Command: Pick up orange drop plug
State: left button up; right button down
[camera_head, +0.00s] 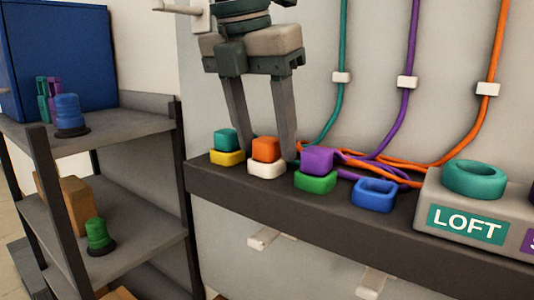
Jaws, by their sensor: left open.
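The orange plug (265,149) is a small block with rounded edges in a white socket (266,171) on the dark wall shelf. My left gripper (269,153) comes down from above and is open. Its two fingers reach down on either side of the orange plug, one near the teal plug and one near the purple plug. The lower end of the left finger is partly hidden behind the plugs. I cannot tell whether either finger touches the orange plug. My right gripper is not in view.
Close by are a teal plug (227,139) in a yellow socket, a purple plug (317,160) in a green socket, and an empty blue socket (373,195). Teal, purple and orange cords run up the wall. A LOFT-labelled box (435,192) stands right; a grey rack (130,127) stands left.

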aim_at(276, 138)
pick_arm(q)
jog(key=c, duration=1.2)
jog(key=shift+o, duration=0.2)
jog(key=shift+r, duration=0.2)
jog(key=shift+r+b, duration=0.5)
jog(key=shift+b, duration=0.05)
jog(key=r, duration=0.1)
jog(key=r+b, duration=0.1)
jog(key=shift+s+d+r+b, duration=0.1)
jog(key=shift+d+r+b, duration=0.2)
jog(key=shift+d+r, duration=0.1)
jog(key=s+d+r+b, duration=0.1)
jog(key=s+d+r, duration=0.1)
jog(key=d+r, duration=0.5)
jog(key=shift+s+d+b, duration=0.35)
jog(key=shift+s+d, duration=0.05)
jog(key=shift+d, duration=1.4)
jog(key=shift+a, duration=0.1)
